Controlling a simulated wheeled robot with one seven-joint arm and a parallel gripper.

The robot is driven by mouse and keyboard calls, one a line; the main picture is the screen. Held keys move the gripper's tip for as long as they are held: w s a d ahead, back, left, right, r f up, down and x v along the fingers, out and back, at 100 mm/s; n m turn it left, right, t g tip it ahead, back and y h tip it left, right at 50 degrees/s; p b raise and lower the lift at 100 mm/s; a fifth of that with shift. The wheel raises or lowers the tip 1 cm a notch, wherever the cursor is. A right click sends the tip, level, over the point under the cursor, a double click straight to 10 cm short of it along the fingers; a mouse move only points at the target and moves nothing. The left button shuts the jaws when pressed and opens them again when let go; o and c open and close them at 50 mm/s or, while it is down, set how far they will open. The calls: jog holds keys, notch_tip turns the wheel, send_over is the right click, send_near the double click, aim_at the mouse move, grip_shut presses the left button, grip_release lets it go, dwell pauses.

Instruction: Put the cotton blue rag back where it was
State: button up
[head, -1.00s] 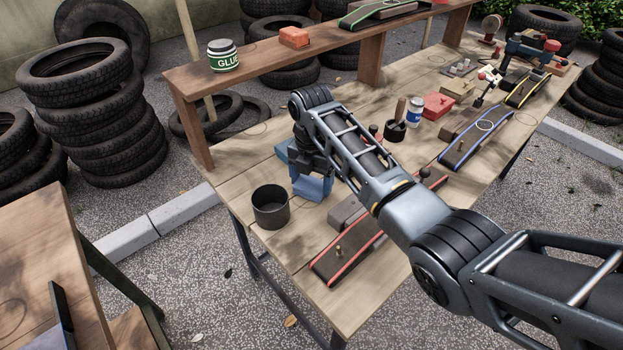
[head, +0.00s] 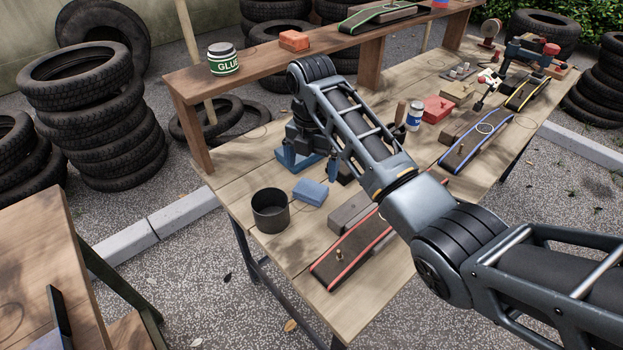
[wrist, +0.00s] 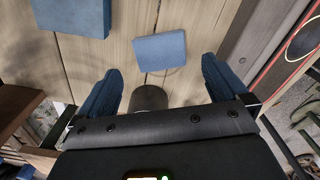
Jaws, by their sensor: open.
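A small folded blue rag (head: 311,192) lies flat on the workbench, just right of the dark pot (head: 270,212). It also shows in the wrist view (wrist: 160,50), lying apart from my fingers. A second, larger blue piece (wrist: 72,15) lies on the planks at the top left of the wrist view. In the head view my gripper partly hides it. The frames do not show which piece is cotton. My gripper (head: 307,170) is open and empty above the bench, behind the small rag. Its two blue fingers (wrist: 163,90) stand wide apart in the wrist view.
A red-edged belt sander strip (head: 350,250) lies in front of my arm. Bare planks (head: 255,170) lie left of my gripper.

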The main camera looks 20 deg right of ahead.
aim_at(312, 187)
notch_tip(312, 187, up, 6)
jog(key=shift+f, duration=0.1)
